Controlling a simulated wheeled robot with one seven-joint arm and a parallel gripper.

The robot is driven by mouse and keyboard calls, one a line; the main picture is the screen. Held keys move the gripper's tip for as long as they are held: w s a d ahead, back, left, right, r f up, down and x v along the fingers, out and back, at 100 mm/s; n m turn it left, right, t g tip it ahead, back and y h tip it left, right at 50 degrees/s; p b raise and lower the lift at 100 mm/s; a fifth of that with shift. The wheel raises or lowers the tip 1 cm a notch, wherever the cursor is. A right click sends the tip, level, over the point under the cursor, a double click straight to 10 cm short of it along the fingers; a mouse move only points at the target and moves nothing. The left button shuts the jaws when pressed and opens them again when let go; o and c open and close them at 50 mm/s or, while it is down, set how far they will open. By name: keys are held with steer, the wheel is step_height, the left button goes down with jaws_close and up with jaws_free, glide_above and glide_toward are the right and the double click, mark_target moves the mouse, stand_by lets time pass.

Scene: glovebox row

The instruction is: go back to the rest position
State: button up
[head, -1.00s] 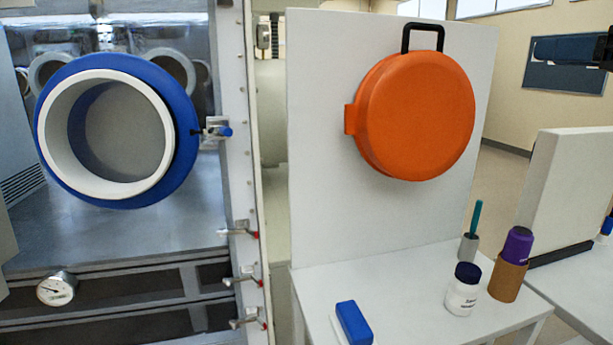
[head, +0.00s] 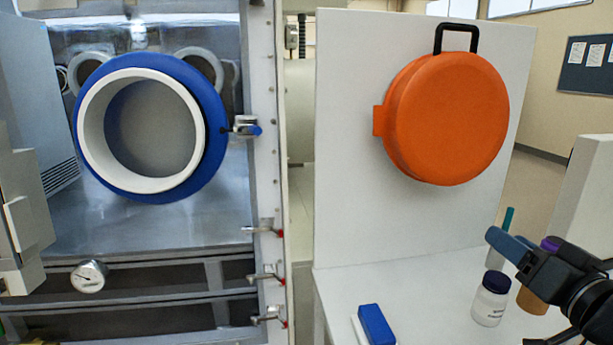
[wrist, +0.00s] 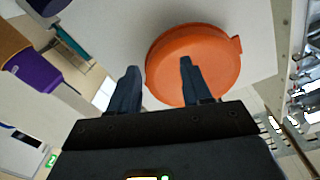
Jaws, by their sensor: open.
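The round orange lid (head: 447,118) with a black handle is on an upright white panel. It also shows in the wrist view (wrist: 215,75), behind one finger, and I see no grip on it.
The glovebox port (head: 215,125) with its blue ring is open at left. On the white table stand a white bottle (head: 490,300), a purple-topped item (head: 549,243) partly hidden by my gripper, and a blue block (head: 376,325). A grey-white panel (head: 588,190) stands at far right.

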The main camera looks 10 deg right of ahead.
steer(key=s+a+f+g+h, duration=0.1)
steer(key=s+a+f, duration=0.4)
steer(key=s+f, duration=0.3)
steer(key=s+a+f+g+h, duration=0.1)
steer(key=s+a+f, duration=0.4)
steer(key=s+f, duration=0.3)
steer(key=s+a+n+y, duration=0.1)
steer(key=s+a+n, duration=0.1)
steer(key=s, duration=0.8)
steer(key=s+a+r+n+g+y, duration=0.1)
steer(key=s+a+n, duration=0.1)
steer(key=s, duration=0.9)
steer(key=shift+s+a+n, duration=0.25)
steer(key=shift+a+n, duration=0.15)
steer(key=shift+a, duration=0.3)
steer(key=shift+r, duration=0.1)
